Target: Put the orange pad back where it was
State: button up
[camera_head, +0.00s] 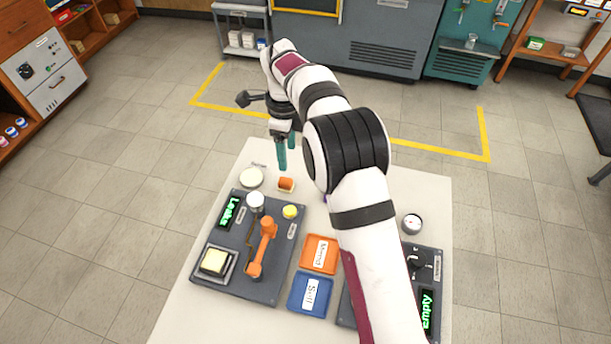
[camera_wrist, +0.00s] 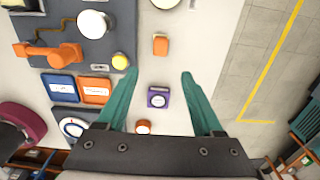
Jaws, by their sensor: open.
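A small orange block with a pale edge (camera_head: 286,184) lies on the white table near its far edge, beside a pale disc (camera_head: 251,178). The block also shows in the wrist view (camera_wrist: 160,44), beyond my fingertips. A second small orange piece with a pale side (camera_wrist: 143,127) lies close to my gripper's base in the wrist view; my arm hides it in the head view. I cannot tell which is the orange pad. My gripper (camera_head: 287,157) is open and empty above the far side of the table. Its teal fingers (camera_wrist: 160,73) are apart, touching nothing.
A purple box (camera_wrist: 158,97) stands on the table between the two orange pieces. A dark panel (camera_head: 225,278) bears a white dome, a yellow knob and an orange lever. Orange (camera_head: 319,254) and blue (camera_head: 310,294) trays lie beside it. A gauge (camera_head: 412,224) is at right.

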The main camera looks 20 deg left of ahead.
jog(key=s+d+r+n, duration=0.3)
jog(key=s+d+r, duration=0.3)
jog(key=d, duration=0.2)
jog(key=s+d+r+n, duration=0.3)
jog(key=s+d+r, duration=0.25)
jog(key=d, duration=0.25)
jog(key=s+d+f+n+y, duration=0.1)
jog(key=s+d+n, duration=0.2)
jog(key=s, duration=0.7)
jog(key=s+d+f+n, duration=0.1)
jog(key=s+d+n, duration=0.2)
jog(key=s, duration=0.7)
jog(key=shift+s+d+y, duration=0.25)
jog(key=shift+d+y, duration=0.15)
jog(key=shift+d, duration=0.6)
